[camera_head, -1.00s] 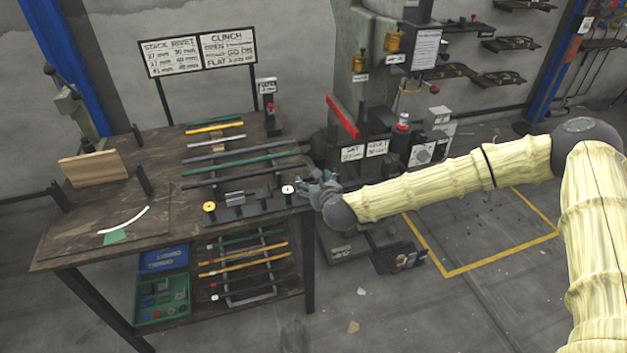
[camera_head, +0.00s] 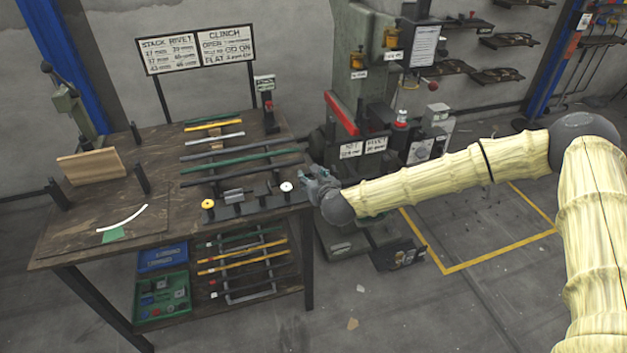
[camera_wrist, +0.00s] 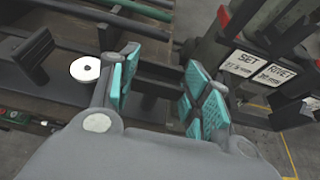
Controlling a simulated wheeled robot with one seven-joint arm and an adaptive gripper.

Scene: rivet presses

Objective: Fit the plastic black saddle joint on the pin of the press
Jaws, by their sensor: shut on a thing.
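My gripper (camera_head: 312,182) is at the right end of the workbench, beside the press (camera_head: 343,80). In the wrist view its teal-padded fingers (camera_wrist: 158,92) stand on either side of a dark bar-like part (camera_wrist: 157,75) and are shut on it. This may be the black saddle joint, but its shape is mostly hidden by the fingers. The press is tall and grey-green with a red bar; its base is low and right of my gripper. I cannot make out the pin of the press.
The workbench (camera_head: 165,225) carries coloured rods, a wooden block (camera_head: 92,168) and a small rack with a white disc (camera_head: 286,187), just left of my gripper. In the wrist view the disc (camera_wrist: 86,68) is close to the left finger. SET and RIVET signs (camera_wrist: 252,67) stand to the right.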

